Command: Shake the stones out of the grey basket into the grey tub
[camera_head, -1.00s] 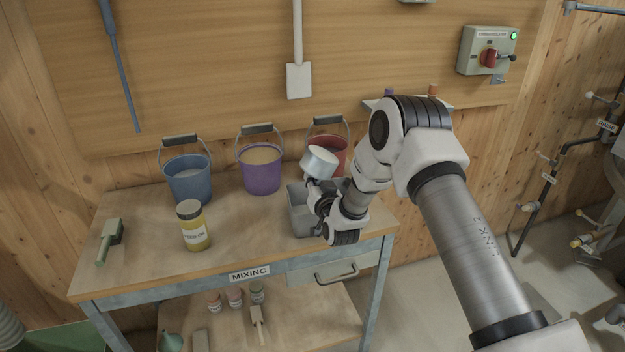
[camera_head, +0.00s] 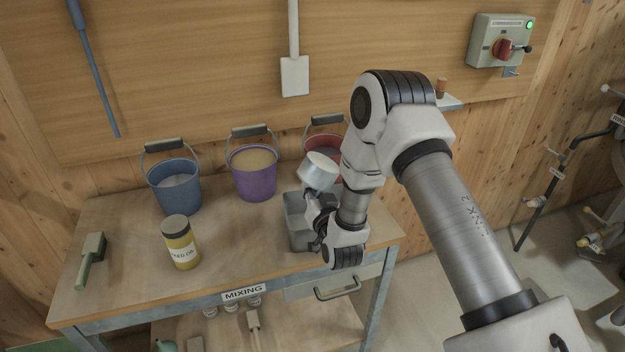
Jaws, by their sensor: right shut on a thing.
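My right gripper (camera_head: 318,200) is shut on the grey basket (camera_head: 317,176), a small round light-grey vessel. It holds the basket tilted above the grey tub (camera_head: 296,236). The tub is an open box near the right end of the bench, and my gripper and arm hide part of it. No stones can be made out in this view. My left gripper is not in view.
On the bench (camera_head: 130,290) stand a blue bucket (camera_head: 175,197), a purple bucket (camera_head: 252,187), a partly hidden red bucket (camera_head: 325,144), a yellow jar (camera_head: 182,250) and a green-handled brush (camera_head: 91,260). The front middle of the bench is clear.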

